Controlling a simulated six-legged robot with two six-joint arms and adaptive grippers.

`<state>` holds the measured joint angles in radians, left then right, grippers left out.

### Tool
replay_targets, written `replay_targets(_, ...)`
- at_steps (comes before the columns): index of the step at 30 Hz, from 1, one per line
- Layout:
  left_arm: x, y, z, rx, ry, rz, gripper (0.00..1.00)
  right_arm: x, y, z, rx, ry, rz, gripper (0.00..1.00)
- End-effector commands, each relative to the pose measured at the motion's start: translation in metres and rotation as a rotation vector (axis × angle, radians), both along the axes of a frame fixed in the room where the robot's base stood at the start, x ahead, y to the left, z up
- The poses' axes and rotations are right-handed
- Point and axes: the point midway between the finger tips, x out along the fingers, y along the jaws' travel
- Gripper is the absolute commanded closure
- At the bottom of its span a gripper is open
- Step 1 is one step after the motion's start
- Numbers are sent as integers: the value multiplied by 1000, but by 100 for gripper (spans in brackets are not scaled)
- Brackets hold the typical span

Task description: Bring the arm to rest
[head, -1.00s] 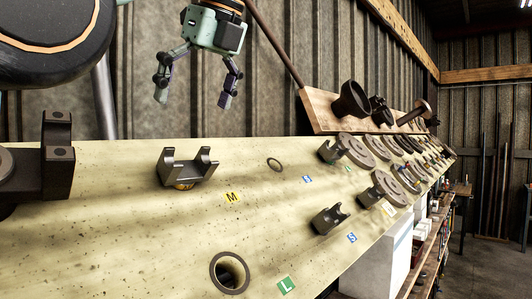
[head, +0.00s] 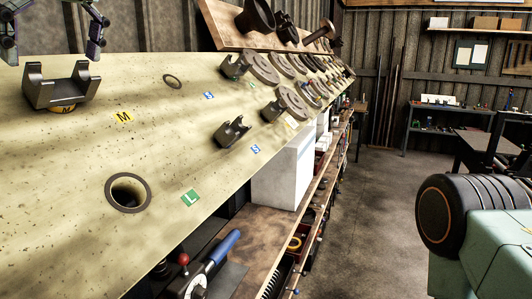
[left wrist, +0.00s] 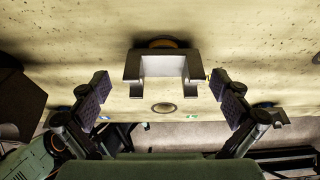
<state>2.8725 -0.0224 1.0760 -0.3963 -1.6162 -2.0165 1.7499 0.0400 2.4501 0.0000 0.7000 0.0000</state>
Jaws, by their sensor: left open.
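My left gripper (head: 51,52) is at the top left of the head view, with only its two fingers showing. It is open and empty, above and behind a dark U-shaped yoke (head: 58,88) on the pale board (head: 60,150), near a yellow M label (head: 123,117). In the left wrist view the fingers (left wrist: 160,84) are spread wide. The yoke (left wrist: 163,66) stands on the board beyond them, centred between them and apart from both. My right gripper is not in view.
The board has a ringed hole (head: 128,193) by a green L label (head: 190,198), and a smaller yoke (head: 232,132). Several discs and yokes line its far end. A wooden shelf (head: 210,235) with a blue-handled tool (head: 221,250) runs below.

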Motion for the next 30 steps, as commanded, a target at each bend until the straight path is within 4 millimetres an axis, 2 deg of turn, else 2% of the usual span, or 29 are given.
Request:
replay_targets(6,5,12,-28,-1,2,0,0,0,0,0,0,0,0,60)
replay_targets(13,8,18,-41,1,0,0,0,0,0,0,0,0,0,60)
replay_targets(25,7,16,-39,1,-1,0,0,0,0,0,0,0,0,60)
replay_targets(30,5,10,-23,2,-4,0,0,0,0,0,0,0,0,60)
